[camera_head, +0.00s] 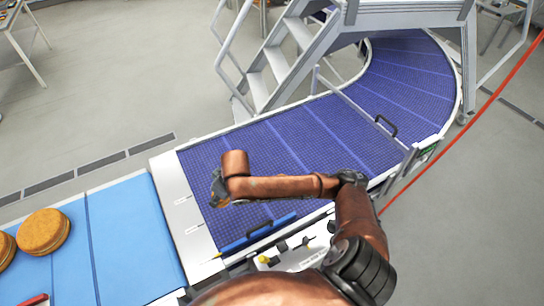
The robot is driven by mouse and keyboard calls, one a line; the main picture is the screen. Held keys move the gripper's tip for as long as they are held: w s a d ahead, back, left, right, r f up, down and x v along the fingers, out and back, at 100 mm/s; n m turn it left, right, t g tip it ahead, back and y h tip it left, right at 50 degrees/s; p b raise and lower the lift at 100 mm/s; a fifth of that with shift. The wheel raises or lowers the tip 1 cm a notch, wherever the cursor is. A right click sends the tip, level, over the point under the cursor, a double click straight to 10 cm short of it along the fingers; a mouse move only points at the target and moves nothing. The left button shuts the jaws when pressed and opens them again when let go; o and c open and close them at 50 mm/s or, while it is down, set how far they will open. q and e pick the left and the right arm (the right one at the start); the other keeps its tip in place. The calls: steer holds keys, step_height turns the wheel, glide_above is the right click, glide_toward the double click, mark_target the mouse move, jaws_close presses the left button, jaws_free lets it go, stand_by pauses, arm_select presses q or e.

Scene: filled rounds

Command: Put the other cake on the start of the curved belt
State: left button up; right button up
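A round golden-brown cake (43,232) lies on the light blue straight belt (125,225) at the left. A second similar cake (4,250) is beside it, cut off by the left picture edge. The curved belt (290,140) is dark blue and starts at the white end plate (180,205). One copper-coloured arm, which I take as my right, reaches in from the bottom. Its gripper (217,190) is over the start of the curved belt, pointing down. The wrist hides most of the fingers, so their opening and anything between them are unclear. My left gripper is out of view.
Grey metal stairs (290,55) stand behind the curved belt. A red object (34,299) lies at the bottom left.

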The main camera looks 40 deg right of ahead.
steer(key=w+d+f+n+p, duration=0.1)
steer(key=w+d+f+p, duration=0.1)
steer(key=w+d+f, duration=0.1)
steer(key=w+d+f+n+p, duration=0.1)
steer(key=w+d+f+p, duration=0.1)
steer(key=d, duration=0.3)
steer(key=w+d+f+n+y+p, duration=0.1)
steer(key=w+d+f+p, duration=0.1)
steer(key=w+d+f, duration=0.2)
steer(key=shift+w+d+f, duration=0.35)
steer(key=shift+d+f, duration=0.05)
steer(key=shift+d, duration=0.1)
steer(key=shift+w+d+f, duration=0.2)
steer(key=shift+w+f, duration=0.1)
steer(key=shift+f, duration=1.7)
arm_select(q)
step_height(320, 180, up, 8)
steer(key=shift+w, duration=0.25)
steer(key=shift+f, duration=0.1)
arm_select(e)
steer(key=shift+f, duration=0.1)
